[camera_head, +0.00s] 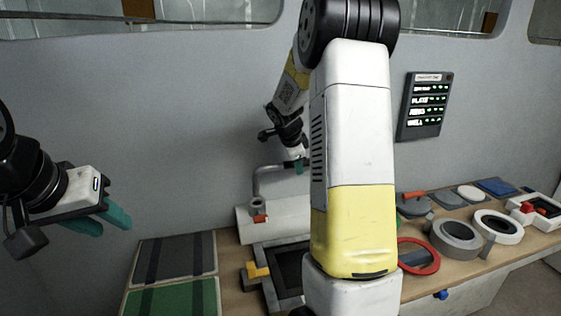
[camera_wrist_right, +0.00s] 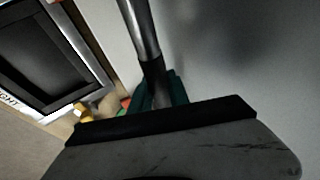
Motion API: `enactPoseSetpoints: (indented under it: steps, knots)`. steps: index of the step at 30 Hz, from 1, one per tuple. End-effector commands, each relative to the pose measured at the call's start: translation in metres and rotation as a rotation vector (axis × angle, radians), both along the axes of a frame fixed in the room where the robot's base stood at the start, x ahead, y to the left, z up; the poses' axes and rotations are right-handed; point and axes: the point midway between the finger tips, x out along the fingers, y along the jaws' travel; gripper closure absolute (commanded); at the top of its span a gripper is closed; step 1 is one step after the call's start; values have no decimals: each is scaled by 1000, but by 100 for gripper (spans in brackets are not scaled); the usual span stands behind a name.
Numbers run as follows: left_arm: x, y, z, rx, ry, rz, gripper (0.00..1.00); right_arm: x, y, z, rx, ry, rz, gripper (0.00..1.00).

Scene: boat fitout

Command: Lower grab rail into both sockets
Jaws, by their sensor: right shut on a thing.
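The grab rail (camera_head: 268,168) is a grey bent tube on a white block (camera_head: 283,222) against the wall. Its left leg comes down to a socket with a reddish ring (camera_head: 259,214); I cannot tell whether the end is inside it. The right leg and the other socket are hidden behind my right arm. My right gripper (camera_head: 300,166) is shut on the rail near its top. In the right wrist view the rail (camera_wrist_right: 141,28) runs down between the teal fingers (camera_wrist_right: 160,92). My left gripper (camera_head: 104,221) is open and empty, well to the left.
A dark framed tray (camera_head: 258,259) stands in front of the block. Green (camera_head: 172,299) and grey (camera_head: 160,257) mats lie at left. A red ring (camera_head: 434,268), a grey round part (camera_head: 456,237) and a white one (camera_head: 497,227) occupy the right bench. A status panel (camera_head: 425,106) hangs on the wall.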

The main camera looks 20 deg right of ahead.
Motion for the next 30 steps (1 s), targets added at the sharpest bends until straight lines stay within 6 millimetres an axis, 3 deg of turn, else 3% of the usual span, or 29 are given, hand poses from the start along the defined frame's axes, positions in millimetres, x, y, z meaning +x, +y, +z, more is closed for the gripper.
enactPoseSetpoints:
  steps: [30]
  knots:
    - [0, 0, 0, 0, 0, 0, 64, 0, 0, -47, 0, -2, 1, 100]
